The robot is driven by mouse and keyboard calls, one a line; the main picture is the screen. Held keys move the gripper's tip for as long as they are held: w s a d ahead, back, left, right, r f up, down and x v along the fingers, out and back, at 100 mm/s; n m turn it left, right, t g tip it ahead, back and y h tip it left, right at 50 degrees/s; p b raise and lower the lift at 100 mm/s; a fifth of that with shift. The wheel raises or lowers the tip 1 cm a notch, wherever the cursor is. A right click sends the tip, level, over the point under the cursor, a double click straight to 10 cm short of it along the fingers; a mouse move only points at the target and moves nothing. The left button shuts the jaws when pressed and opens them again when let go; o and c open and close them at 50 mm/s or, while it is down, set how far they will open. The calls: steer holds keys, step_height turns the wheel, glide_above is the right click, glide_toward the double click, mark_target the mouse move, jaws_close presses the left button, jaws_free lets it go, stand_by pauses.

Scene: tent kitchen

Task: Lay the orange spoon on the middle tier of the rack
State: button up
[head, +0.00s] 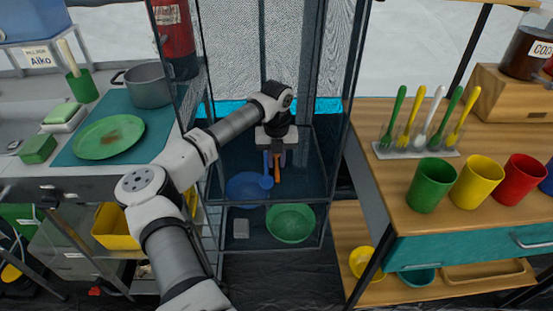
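My gripper (275,160) reaches into the tall dark-framed rack (333,170) in the middle of the head view and points down. The orange spoon (277,174) hangs roughly upright between its fingers, which appear shut on it. It is above the tier that holds a round blue item (249,188) like a plate or pan. I cannot tell whether the spoon's lower end touches that tier. The spoon's upper part is hidden by the gripper.
A green bowl (291,223) and a small grey block (241,229) sit on the tier below. Narrow rack posts stand close around my arm. Left is a counter with a pot (149,85) and green plate (108,137).

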mark_target(276, 164)
step_height(276, 164, up, 12)
steer(key=shift+r, duration=0.2)
stand_by(0.5)
